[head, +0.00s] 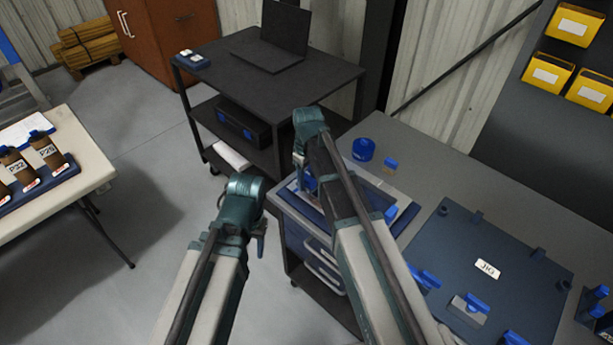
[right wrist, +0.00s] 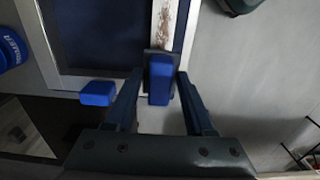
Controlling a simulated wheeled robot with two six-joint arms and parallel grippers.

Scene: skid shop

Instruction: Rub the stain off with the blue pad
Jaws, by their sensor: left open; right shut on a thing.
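The blue pad (right wrist: 160,82) is between the fingers of my right gripper (right wrist: 160,88), which is shut on it. The pad's far end lies at the pale frame strip, close to the stain. The stain (right wrist: 165,20) is a brown, patchy mark on that strip, just beyond the pad in the right wrist view. In the head view my right gripper (head: 302,178) is over the left end of the bench, and my forearm hides much of the framed panel there. My left gripper (head: 260,240) is open and empty, over the floor left of the bench.
A blue roll (head: 363,149) and a small blue-topped block (head: 390,164) stand on the bench behind my right arm. A dark blue jig plate (head: 490,275) with blue clamps fills the right. A black cart (head: 270,80) with a laptop stands behind.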

